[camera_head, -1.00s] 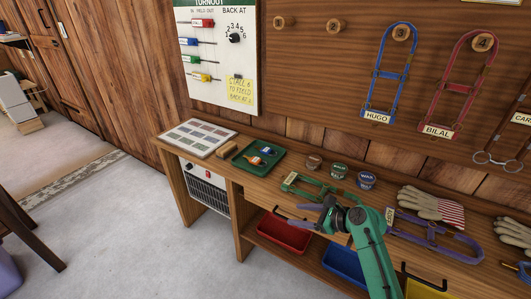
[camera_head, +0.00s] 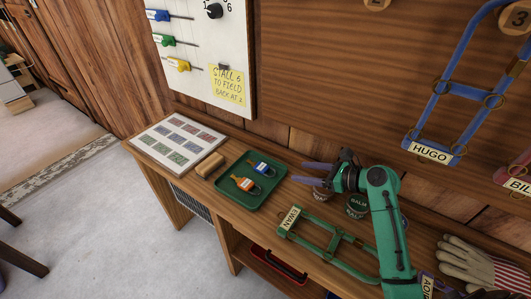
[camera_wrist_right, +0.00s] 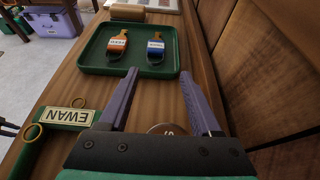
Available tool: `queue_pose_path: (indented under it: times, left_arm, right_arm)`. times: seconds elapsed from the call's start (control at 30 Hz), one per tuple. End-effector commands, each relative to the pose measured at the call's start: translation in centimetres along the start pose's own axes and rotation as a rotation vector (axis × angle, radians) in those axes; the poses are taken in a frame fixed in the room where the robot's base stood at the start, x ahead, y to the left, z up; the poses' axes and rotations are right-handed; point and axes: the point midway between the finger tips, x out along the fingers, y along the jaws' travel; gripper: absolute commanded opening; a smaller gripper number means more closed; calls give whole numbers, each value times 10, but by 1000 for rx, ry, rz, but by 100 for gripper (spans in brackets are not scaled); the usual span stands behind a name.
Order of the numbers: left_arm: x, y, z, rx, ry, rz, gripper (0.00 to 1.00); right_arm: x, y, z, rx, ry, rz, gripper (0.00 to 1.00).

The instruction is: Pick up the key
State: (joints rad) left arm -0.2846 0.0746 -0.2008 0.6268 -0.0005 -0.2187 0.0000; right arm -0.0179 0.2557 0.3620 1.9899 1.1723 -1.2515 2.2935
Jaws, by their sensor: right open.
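A green tray (camera_head: 224,190) lies on the wooden bench, and it also shows in the right wrist view (camera_wrist_right: 92,66). In it lie an orange tagged piece (camera_head: 243,184) and a blue tagged piece (camera_head: 262,168), each with a dark loop. They also show in the right wrist view, orange (camera_wrist_right: 117,46) on the left and blue (camera_wrist_right: 155,48) on the right. I cannot tell for certain which is the key. My right gripper (camera_head: 302,172) is open and empty, its purple fingers pointing at the tray's near edge (camera_wrist_right: 158,72). My left gripper is out of view.
A green EWAN halter (camera_head: 325,240) lies on the bench by my right arm. Balm tins (camera_head: 356,206) stand partly hidden behind the gripper. A wooden roll (camera_head: 210,164) and a picture sheet (camera_head: 178,140) lie left of the tray. Gloves (camera_head: 468,262) lie at right. The wall rises behind.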

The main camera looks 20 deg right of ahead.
Motion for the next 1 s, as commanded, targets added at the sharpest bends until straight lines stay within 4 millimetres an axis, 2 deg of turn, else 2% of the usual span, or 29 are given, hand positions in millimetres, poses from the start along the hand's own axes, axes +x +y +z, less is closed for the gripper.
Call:
queue_pose_path:
  times: [0.07, 0.33, 0.53, 0.7, 0.8, 0.97, 1.0]
  left_arm:
    - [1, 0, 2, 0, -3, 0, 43]
    - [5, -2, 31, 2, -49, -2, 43]
    - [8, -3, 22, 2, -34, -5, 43]
    - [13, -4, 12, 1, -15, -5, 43]
    - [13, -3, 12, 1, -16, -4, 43]
    - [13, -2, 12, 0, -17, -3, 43]
    - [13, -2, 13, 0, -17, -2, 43]
  right_arm:
    - [10, 0, 0, 1, -1, 2, 65]
    - [78, 0, -1, 1, -2, 3, 65]
    - [105, 0, -2, 1, 0, 2, 65]
    - [137, 0, -5, 0, 0, 2, 65]
    - [145, 0, -4, 0, 0, 0, 65]
    - [144, 0, -4, 0, 0, 0, 65]
    - [144, 0, -4, 0, 0, 0, 54]
